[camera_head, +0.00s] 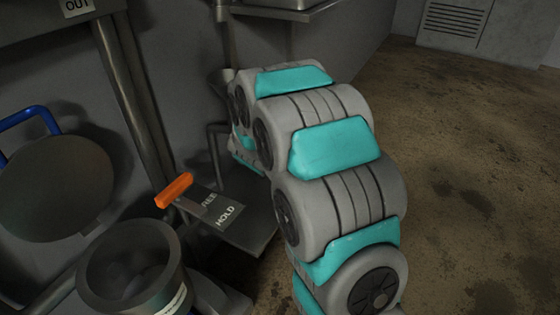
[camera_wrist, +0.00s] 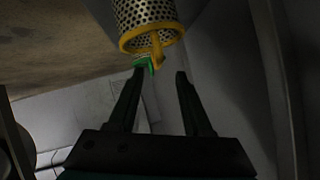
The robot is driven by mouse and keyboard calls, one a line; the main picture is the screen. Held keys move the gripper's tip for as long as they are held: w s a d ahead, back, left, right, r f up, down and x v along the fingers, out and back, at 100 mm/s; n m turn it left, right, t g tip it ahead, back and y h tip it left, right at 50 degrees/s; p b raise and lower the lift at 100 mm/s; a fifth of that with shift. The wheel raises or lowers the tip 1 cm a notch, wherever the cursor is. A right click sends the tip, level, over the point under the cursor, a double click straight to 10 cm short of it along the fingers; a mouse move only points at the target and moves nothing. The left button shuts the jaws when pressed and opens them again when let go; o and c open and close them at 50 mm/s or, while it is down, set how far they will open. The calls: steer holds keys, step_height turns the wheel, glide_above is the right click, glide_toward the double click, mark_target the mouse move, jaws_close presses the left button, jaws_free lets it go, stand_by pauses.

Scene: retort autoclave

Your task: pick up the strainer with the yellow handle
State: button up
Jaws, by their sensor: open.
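The strainer (camera_wrist: 147,17) shows in the wrist view at the top middle, as a perforated metal cylinder with a yellow rim. Its yellow handle (camera_wrist: 157,46) hangs from the rim toward my gripper. My gripper (camera_wrist: 160,74) is open, its two dark fingers pointing up at the strainer. The handle's end appears close to the fingertips, nearer the left one; I cannot tell whether they touch. A small green piece (camera_wrist: 142,63) shows at the left fingertip; I cannot tell what it belongs to. In the head view, neither the strainer nor my gripper shows.
In the head view, an orange-handled lever (camera_head: 174,190) sits by a plate (camera_head: 228,216) marked HOLD. A dark open cylinder (camera_head: 133,270) and a round lid (camera_head: 58,188) with a blue handle (camera_head: 30,121) stand left. A shelf (camera_head: 290,12) is behind my arm. Floor at right is clear.

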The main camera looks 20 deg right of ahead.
steer(key=shift+d+b+x, duration=0.25)
steer(key=shift+b+x, duration=0.3)
steer(key=shift+x, duration=3.3)
steer(key=shift+s+r, duration=0.15)
jaws_close()
